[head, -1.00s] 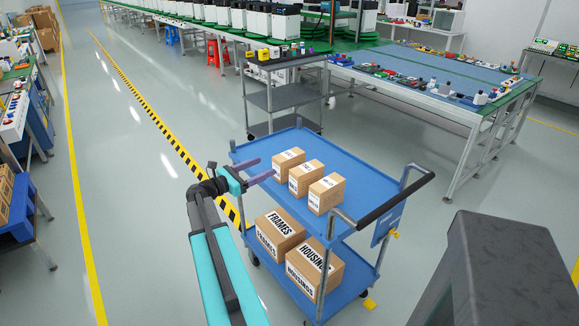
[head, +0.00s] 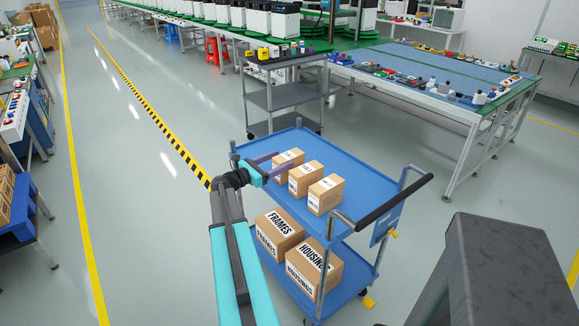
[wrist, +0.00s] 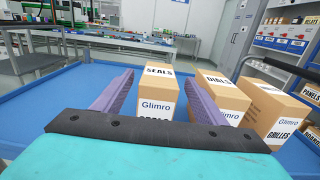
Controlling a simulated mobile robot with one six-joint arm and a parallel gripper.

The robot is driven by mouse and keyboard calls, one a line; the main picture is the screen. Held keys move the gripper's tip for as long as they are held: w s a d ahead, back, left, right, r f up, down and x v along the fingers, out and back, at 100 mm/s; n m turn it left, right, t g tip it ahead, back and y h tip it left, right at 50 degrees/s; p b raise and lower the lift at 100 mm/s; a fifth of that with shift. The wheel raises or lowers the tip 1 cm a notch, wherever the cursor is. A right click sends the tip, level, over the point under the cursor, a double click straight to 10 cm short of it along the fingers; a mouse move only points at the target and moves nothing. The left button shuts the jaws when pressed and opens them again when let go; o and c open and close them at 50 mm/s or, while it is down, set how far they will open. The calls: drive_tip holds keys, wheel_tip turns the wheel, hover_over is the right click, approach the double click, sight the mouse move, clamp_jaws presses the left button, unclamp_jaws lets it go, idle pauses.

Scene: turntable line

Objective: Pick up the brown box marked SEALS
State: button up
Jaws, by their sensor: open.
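The brown box marked SEALS (wrist: 158,92) stands upright on the blue cart's top shelf (wrist: 40,100). In the head view it is the farthest box of a row of three (head: 291,157). My gripper (head: 279,162) is open and level at its left side. In the wrist view the purple fingers of my gripper (wrist: 158,76) point at the box, one on each side of its near face. The right finger lies near the gap beside the DIALS box (wrist: 222,98). I cannot tell whether either finger touches a box. The palm hides the box's lower part.
The DIALS box (head: 305,178) and the GRILLES box (head: 326,194) stand close beside the SEALS box. The FRAMES box (head: 280,232) and the HOUSINGS box (head: 314,268) are on the lower shelf. A grey cart (head: 285,96) stands behind. The right of the top shelf is clear.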

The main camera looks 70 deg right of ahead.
sight(289, 155)
drive_tip(key=shift+r+p+x, duration=0.2)
drive_tip(key=shift+p+x, duration=0.65)
drive_tip(key=shift+x, duration=1.05)
drive_tip(key=shift+s+d+f, duration=0.1)
drive_tip(key=shift+s+d, duration=0.3)
drive_tip(key=shift+d, duration=0.2)
drive_tip(key=c, duration=1.4)
drive_tip(key=shift+r+b, duration=0.85)
drive_tip(key=shift+r, duration=4.2)
